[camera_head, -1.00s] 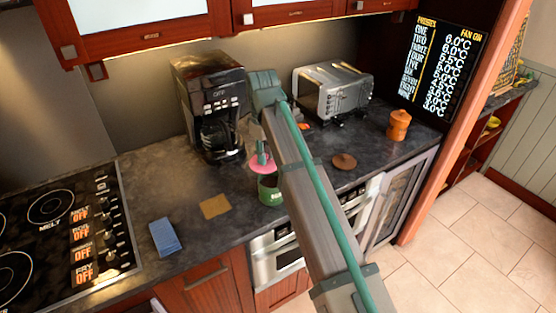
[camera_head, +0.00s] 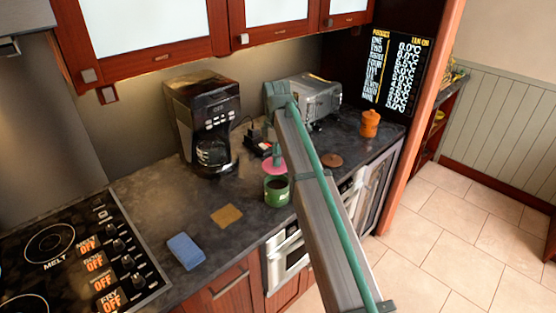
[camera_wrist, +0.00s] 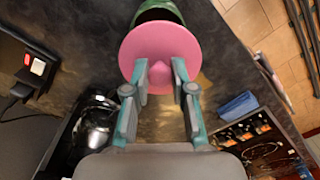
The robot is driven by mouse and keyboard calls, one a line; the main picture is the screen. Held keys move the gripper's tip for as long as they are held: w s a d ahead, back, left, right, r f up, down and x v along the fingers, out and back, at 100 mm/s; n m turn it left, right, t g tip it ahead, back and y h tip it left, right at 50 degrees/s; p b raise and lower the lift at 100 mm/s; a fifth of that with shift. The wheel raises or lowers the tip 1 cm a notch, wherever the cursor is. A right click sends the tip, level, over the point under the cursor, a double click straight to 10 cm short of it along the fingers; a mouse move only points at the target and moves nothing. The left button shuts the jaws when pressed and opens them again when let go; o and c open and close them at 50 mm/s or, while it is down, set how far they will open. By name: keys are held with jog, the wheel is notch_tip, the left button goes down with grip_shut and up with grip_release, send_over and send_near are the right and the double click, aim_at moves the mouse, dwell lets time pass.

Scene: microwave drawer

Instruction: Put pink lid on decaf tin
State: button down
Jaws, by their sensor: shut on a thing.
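The pink lid (camera_head: 274,166) is a round disc with a knob. In the wrist view the pink lid (camera_wrist: 158,50) lies between my gripper's fingertips (camera_wrist: 159,75), which are shut on its knob. In the head view my gripper (camera_head: 277,152) hangs down from my arm, partly hidden by it. The green decaf tin (camera_head: 277,192) stands upright and open on the dark counter, with dark contents. The lid is above and slightly behind the tin's mouth, apart from it as far as I can tell. In the wrist view the lid covers part of the tin (camera_wrist: 158,13).
A brown disc-shaped lid (camera_head: 331,160) and an orange jar (camera_head: 370,123) are to the right. A coffee maker (camera_head: 205,120) and a toaster (camera_head: 312,100) stand behind. A tan square (camera_head: 227,216) and a blue cloth (camera_head: 185,251) lie left of the tin, near the stove (camera_head: 75,255).

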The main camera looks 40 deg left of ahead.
aim_at(278, 170)
jog(key=shift+w+f, duration=0.1)
jog(key=shift+w, duration=0.25)
jog(key=shift+s, duration=0.1)
jog(key=shift+f+b, duration=0.4)
jog(key=shift+f, duration=2.45)
jog(key=shift+f+p, duration=0.4)
jog(key=shift+f, duration=0.1)
dwell(1.1)
jog(key=shift+c, duration=2)
grip_release()
jog(key=shift+r, duration=0.1)
